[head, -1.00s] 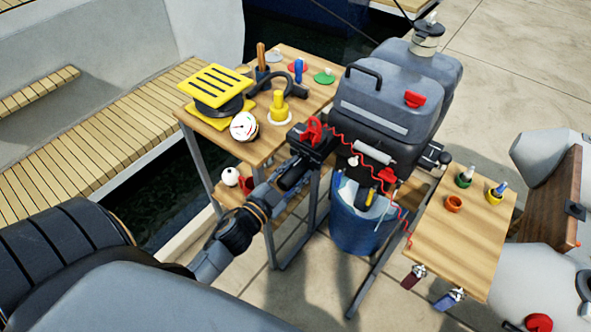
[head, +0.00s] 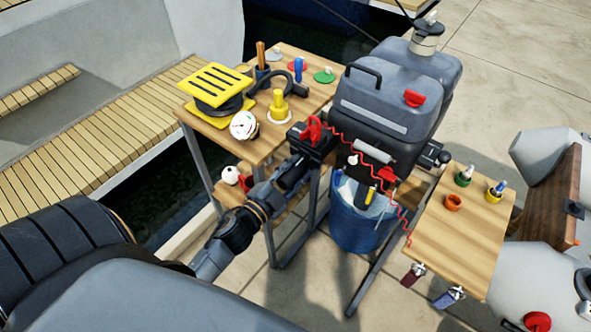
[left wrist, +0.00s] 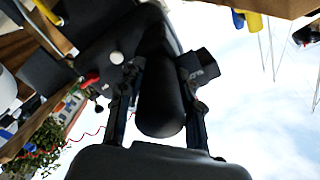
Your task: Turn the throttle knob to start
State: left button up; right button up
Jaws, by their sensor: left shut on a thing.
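The grey outboard motor (head: 385,100) stands in the middle of the head view. Its black tiller (head: 312,143) points towards me, with a red part on top and a red coiled cord beside it. My left gripper (head: 296,170) is at the tiller's near end. In the left wrist view the black, round-ended throttle knob (left wrist: 160,95) lies between the two fingers of my left gripper (left wrist: 157,110), which are shut on it. In the head view the knob is mostly hidden by my gripper. My right gripper is not in view.
A wooden table (head: 215,128) behind the gripper holds a yellow-topped reel (head: 215,85), a gauge (head: 243,125) and other parts. A blue bucket (head: 362,228) stands below the motor. A small wooden table (head: 465,240) with cups is at right.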

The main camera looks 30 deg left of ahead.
pick_arm(q)
jog(key=o, duration=1.1)
jog(key=shift+o, duration=0.2)
jog(key=shift+s, duration=0.1)
jog(key=s, duration=1.1)
jog(key=shift+s+a, duration=0.4)
jog(key=shift+a, duration=0.05)
jog(key=s+d+f+n+g+y, duration=0.1)
jog(key=s+f+n+g, duration=0.25)
jog(key=f, duration=1.15)
jog(key=s+d+f+n+g+y, duration=0.1)
jog(key=s+d+f+n+g, duration=0.2)
jog(key=f, duration=1.2)
jog(key=s+f+n+g, duration=0.1)
jog(key=s+f+g, duration=0.4)
jog(key=s+f, duration=0.3)
jog(key=s+d+f+n+g+p, duration=0.1)
jog(key=s+f+g, duration=0.4)
jog(key=s+f, duration=0.4)
jog(key=s, duration=0.4)
jog(key=shift+s+d+f, duration=0.15)
jog(key=shift+s+d, duration=0.05)
jog(key=shift+s, duration=0.1)
